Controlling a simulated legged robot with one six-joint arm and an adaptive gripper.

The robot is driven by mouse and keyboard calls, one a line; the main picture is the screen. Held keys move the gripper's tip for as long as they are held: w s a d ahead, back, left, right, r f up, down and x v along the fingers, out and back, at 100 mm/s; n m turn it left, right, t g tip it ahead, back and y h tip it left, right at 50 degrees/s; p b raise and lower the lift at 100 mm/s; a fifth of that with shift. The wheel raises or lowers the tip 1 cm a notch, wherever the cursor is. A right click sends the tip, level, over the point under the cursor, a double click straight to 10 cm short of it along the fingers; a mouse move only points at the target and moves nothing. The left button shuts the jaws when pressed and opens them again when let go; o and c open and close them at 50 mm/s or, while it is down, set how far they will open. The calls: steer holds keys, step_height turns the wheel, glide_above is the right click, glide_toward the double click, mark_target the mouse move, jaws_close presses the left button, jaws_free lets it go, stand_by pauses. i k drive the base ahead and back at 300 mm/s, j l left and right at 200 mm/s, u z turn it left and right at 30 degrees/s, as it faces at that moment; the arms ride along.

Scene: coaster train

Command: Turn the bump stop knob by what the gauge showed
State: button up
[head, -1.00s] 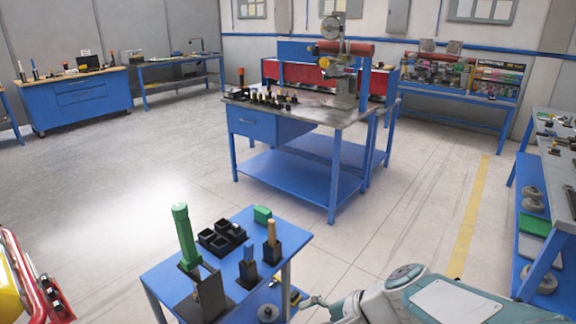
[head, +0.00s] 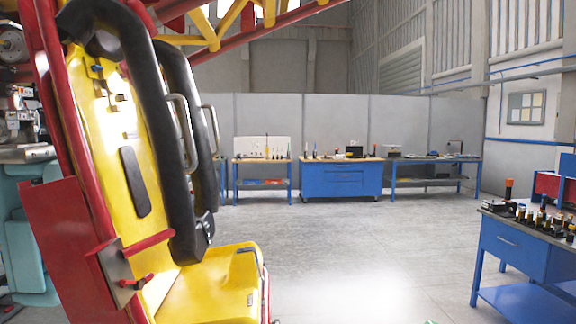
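I cannot make out the bump stop knob or the gauge in the head view. A yellow coaster seat (head: 222,285) with a red frame and black padded restraints (head: 150,110) fills the left side, close to me. A grey bracket (head: 122,274) with a small dark fitting sits low on the red frame. My gripper is not in view.
A blue workbench (head: 518,240) with several small tools stands at the right. A blue cabinet bench (head: 342,180) and other benches line the far wall. Teal machinery (head: 28,245) is at the far left. The middle floor is open.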

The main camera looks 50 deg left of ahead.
mark_target(124, 283)
steer(key=u, duration=2.35)
